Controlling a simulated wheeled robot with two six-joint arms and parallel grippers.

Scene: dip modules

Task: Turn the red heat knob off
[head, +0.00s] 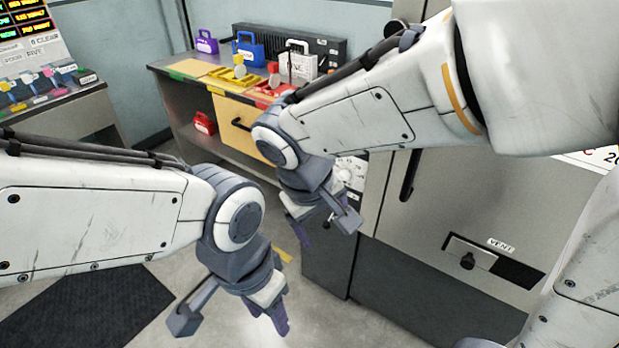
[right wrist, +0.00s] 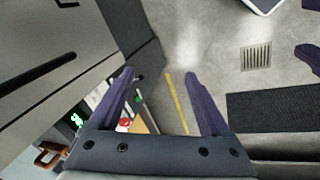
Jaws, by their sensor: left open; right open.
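I cannot pick out the red heat knob for certain in either view. A white dial panel (head: 350,172) on the cabinet front shows just right of my right gripper, partly hidden by the arm. My right gripper (head: 308,218) is open and empty in front of the cabinet, pointing down. My left gripper (head: 267,312) is open and empty, low over the floor at the middle left, apart from everything.
A steel cabinet (head: 460,205) with a black handle (head: 410,175) and a vent slider (head: 467,262) fills the right. A workbench (head: 185,66) at the back holds purple, blue and white tagged cases and yellow and red fixtures. A red case (head: 204,123) sits on its lower shelf.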

